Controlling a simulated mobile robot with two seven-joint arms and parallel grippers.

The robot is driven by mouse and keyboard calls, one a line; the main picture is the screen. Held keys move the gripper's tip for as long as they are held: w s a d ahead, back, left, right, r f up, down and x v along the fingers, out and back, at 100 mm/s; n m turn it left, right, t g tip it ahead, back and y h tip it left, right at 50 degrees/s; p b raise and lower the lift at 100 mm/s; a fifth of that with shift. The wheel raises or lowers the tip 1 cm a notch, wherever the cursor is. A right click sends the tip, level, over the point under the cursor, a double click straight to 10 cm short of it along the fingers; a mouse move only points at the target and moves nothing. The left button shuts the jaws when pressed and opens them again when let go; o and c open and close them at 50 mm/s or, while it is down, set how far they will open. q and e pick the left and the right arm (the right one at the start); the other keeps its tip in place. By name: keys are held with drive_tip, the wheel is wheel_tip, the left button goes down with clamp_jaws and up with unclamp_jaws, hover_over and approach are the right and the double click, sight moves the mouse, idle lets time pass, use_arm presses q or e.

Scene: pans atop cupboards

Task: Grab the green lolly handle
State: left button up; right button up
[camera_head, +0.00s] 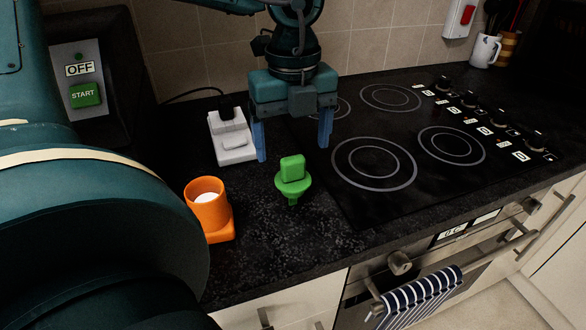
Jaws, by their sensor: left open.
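The green lolly handle (292,180) stands on the dark speckled counter, between an orange holder and the hob. It has a blocky upper part above a round disc, with a narrow tip below. My left gripper (292,145) points down above and behind the handle, with its two blue fingers spread wide apart. Nothing is between the fingers, and the handle is just below and in front of them in the picture. I cannot tell the exact gap in depth. My right gripper is not in view.
An orange holder (208,205) with a white inside stands left of the handle. A white device (232,138) with a cable lies behind it. A black hob (400,140) fills the right. The counter's front edge is near, above an oven with a striped towel (420,297).

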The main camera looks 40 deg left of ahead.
sight(293, 158)
use_arm(q)
wheel_tip(293, 158, down, 6)
drive_tip(key=shift+s+d+r+p, duration=0.1)
drive_tip(key=shift+s+r+p, duration=0.05)
drive_tip(key=shift+p, duration=0.15)
drive_tip(key=c, duration=1.1)
